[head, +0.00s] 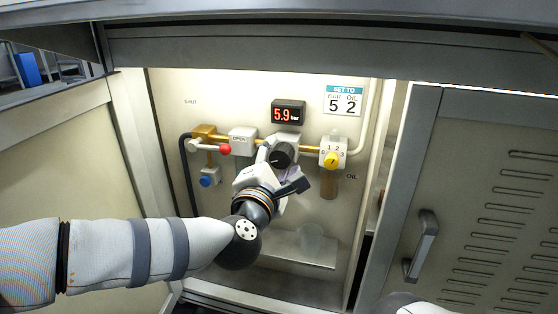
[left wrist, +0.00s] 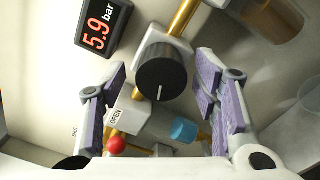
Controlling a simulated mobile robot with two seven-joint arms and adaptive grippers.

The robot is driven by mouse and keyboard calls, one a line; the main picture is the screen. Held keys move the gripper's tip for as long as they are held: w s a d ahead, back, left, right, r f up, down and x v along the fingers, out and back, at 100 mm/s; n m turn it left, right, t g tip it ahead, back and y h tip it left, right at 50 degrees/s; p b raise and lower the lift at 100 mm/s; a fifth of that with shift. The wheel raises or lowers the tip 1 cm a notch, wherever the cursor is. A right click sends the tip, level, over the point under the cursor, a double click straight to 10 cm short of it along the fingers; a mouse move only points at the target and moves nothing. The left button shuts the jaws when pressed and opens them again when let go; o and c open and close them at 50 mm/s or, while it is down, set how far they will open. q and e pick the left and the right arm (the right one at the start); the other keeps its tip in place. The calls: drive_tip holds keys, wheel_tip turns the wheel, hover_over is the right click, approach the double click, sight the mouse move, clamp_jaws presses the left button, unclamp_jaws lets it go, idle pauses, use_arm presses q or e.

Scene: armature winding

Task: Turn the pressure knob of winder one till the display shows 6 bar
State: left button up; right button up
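The black pressure knob (head: 283,155) sits under the display on the cabinet's back panel. In the left wrist view the knob (left wrist: 162,76) shows a white pointer line towards the picture's bottom. The display (head: 288,112) reads 5.9 bar in red; it also shows in the left wrist view (left wrist: 101,28). My left gripper (head: 279,170) is at the knob. In the left wrist view its purple-padded fingers (left wrist: 162,82) are spread on either side of the knob, with visible gaps; I see no contact. My right gripper is not in view.
A card (head: 342,100) reads SET TO, bar 5, oil 2. A yellow oil dial (head: 331,159) is right of the knob. A red-ended lever (head: 225,149) and a blue knob (head: 207,181) are left. Cabinet door (head: 470,200) stands at the right.

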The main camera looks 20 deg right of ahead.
use_arm(q)
drive_tip(key=r, duration=0.9)
drive_tip(key=shift+a+r, duration=0.25)
drive_tip(key=shift+r, duration=0.05)
drive_tip(key=shift+d+r, duration=0.15)
drive_tip(key=shift+r, duration=0.15)
